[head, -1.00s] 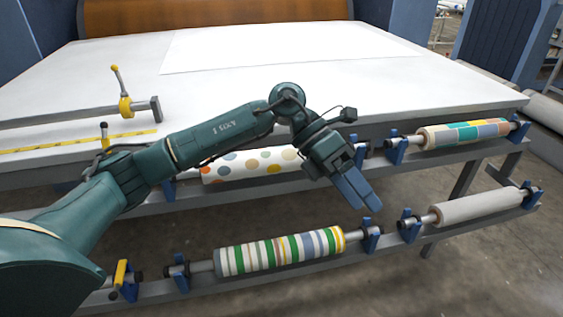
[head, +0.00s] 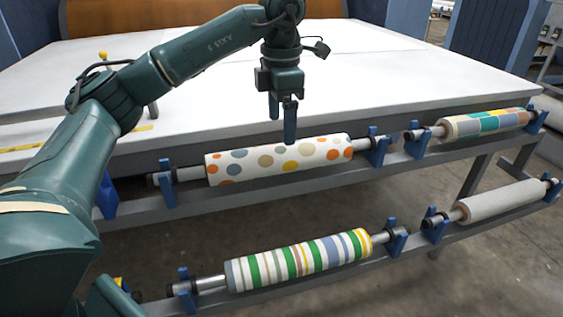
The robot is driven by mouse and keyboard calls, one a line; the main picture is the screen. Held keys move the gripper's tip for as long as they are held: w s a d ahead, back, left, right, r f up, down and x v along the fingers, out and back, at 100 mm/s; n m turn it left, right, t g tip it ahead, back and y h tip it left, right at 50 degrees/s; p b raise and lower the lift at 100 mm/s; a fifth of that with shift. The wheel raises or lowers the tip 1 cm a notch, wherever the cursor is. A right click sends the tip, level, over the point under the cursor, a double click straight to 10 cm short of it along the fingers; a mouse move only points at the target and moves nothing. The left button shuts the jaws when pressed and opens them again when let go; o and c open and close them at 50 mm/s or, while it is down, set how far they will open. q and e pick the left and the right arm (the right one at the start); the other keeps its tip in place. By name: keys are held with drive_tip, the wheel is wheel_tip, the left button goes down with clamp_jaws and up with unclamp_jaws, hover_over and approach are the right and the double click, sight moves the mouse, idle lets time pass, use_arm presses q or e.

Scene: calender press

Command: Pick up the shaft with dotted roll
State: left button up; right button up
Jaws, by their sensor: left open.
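The dotted roll (head: 262,161), white with orange, tan, grey and yellow dots, is on a shaft (head: 190,174) on the upper rack rail. The shaft's ends rest in blue holders at left (head: 167,185) and right (head: 377,148). My left gripper (head: 284,118) points down just above and behind the roll's middle in the head view. It is open and holds nothing. Its fingers overlap in this view, and the lower tip appears close to the roll's top edge; I cannot tell if it touches. My right gripper is not in view.
A patchwork roll (head: 485,124) lies right on the upper rail. A striped roll (head: 300,260) and a plain grey roll (head: 498,201) lie on the lower rail. The white table (head: 400,85) stands behind the rack. A yellow-handled clamp is partly hidden by my arm.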

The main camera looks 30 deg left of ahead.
sight(281, 145)
use_arm(q)
wheel_tip(281, 145, down, 7)
drive_tip(key=shift+a+f+b, duration=0.1)
drive_tip(key=shift+f+b, duration=0.1)
drive_tip(key=shift+b, duration=0.2)
drive_tip(key=shift+c, duration=0.3)
drive_tip(key=c, duration=1.3)
